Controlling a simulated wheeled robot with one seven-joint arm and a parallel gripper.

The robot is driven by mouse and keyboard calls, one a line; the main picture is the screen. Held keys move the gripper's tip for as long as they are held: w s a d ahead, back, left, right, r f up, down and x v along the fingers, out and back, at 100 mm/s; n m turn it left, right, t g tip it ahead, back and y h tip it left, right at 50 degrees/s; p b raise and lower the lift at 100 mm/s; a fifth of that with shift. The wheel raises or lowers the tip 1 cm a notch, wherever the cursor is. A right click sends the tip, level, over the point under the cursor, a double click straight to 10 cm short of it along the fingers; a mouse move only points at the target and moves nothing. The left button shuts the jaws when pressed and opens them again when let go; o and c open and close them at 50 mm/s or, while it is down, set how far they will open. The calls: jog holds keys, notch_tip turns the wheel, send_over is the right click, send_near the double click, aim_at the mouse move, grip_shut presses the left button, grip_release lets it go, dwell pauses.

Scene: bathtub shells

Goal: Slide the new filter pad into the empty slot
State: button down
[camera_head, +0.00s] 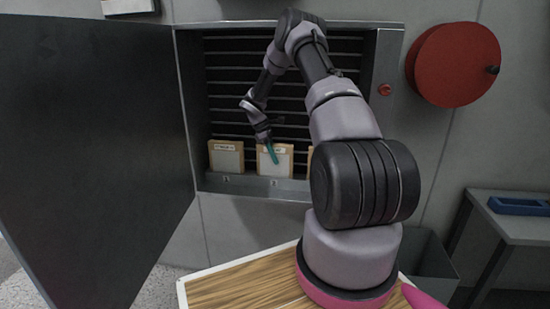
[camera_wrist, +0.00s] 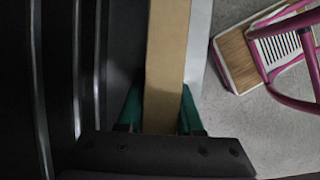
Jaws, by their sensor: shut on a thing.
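A framed pad (camera_head: 283,165) with a tan rim, pale face and small white label stands upright in the bottom of the open cabinet, in the middle position. My gripper (camera_head: 271,153) is at its upper edge, teal fingers pointing down. In the wrist view my gripper (camera_wrist: 160,108) is shut on the pad's tan edge (camera_wrist: 166,55), one teal finger on each side. A similar pad (camera_head: 226,158) stands to the left. Another pad (camera_head: 311,156) on the right is mostly hidden behind my arm. I cannot make out an empty slot.
Dark horizontal slats (camera_head: 235,90) line the cabinet's back. Its large dark door (camera_head: 95,140) stands open on the left. A red reel (camera_head: 452,65) is on the wall, and a grey side table (camera_head: 515,230) with a blue tray (camera_head: 520,206) stands right.

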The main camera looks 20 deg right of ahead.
jog(key=shift+f, duration=0.15)
jog(key=c, duration=0.6)
grip_release()
jog(key=shift+o, duration=0.2)
jog(key=v, duration=1.2)
jog(key=shift+r, duration=0.25)
jog(key=shift+s, duration=0.1)
